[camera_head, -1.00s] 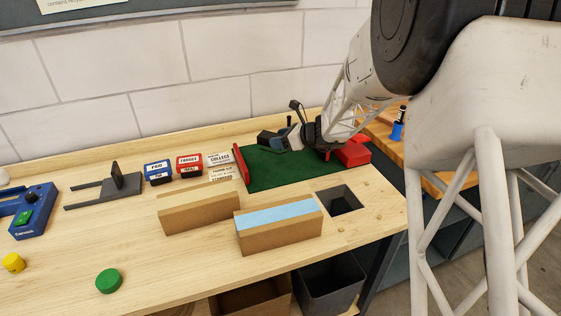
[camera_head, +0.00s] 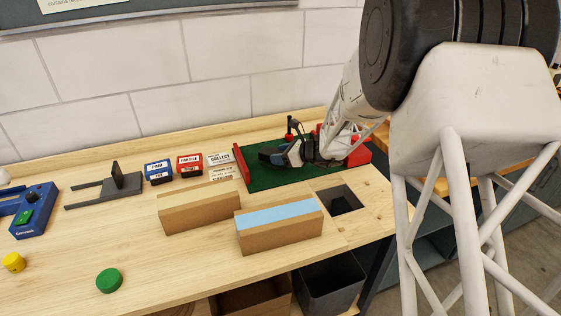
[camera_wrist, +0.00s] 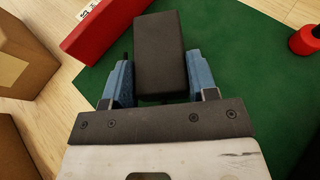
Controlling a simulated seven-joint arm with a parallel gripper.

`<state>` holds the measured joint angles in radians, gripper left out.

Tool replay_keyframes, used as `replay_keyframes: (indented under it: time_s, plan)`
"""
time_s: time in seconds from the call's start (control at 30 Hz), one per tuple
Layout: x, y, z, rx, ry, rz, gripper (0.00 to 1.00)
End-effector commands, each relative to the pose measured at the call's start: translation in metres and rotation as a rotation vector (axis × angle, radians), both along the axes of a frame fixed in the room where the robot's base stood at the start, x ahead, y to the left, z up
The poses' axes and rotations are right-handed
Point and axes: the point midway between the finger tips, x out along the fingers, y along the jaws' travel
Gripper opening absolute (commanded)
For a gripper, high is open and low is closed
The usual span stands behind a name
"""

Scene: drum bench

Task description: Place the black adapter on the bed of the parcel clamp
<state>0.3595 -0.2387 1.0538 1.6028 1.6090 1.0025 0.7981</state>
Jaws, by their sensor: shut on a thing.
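The black adapter (camera_wrist: 160,50), a dark block, sits between the blue fingertips of my gripper (camera_wrist: 161,80) in the wrist view. My gripper is shut on it. In the head view the adapter (camera_head: 270,153) shows in front of my gripper (camera_head: 290,152), over the green bed (camera_head: 262,180) of the parcel clamp. The clamp's red bar (camera_head: 241,163) stands at the bed's left edge, also seen in the wrist view (camera_wrist: 103,28). A red block (camera_head: 358,156) is at the right end. I cannot tell whether the adapter touches the bed.
Two cardboard boxes (camera_head: 200,207), one with a blue top (camera_head: 279,217), stand in front of the bed. A square hole (camera_head: 341,199) is at the bench's right. Stamps (camera_head: 158,172) and a dark forked stand (camera_head: 107,189) lie left.

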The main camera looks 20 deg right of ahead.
Motion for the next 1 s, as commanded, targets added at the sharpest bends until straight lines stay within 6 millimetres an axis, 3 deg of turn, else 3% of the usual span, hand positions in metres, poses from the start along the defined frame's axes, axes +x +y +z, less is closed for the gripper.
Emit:
replay_keyframes:
  time_s: [0.23, 0.7, 0.73, 0.9, 1.0]
  plan:
    - [0.0, 0.0, -0.024, 0.001, 0.001, 0.001, 0.25]
    - [0.0, 0.0, -0.029, 0.0, 0.002, 0.001, 0.25]
    - [0.0, 0.0, -0.03, 0.0, 0.002, 0.001, 0.55]
    - [0.0, 0.0, -0.029, 0.0, 0.002, 0.001, 0.79]
    - [0.0, 0.0, -0.029, 0.0, 0.002, 0.001, 0.79]
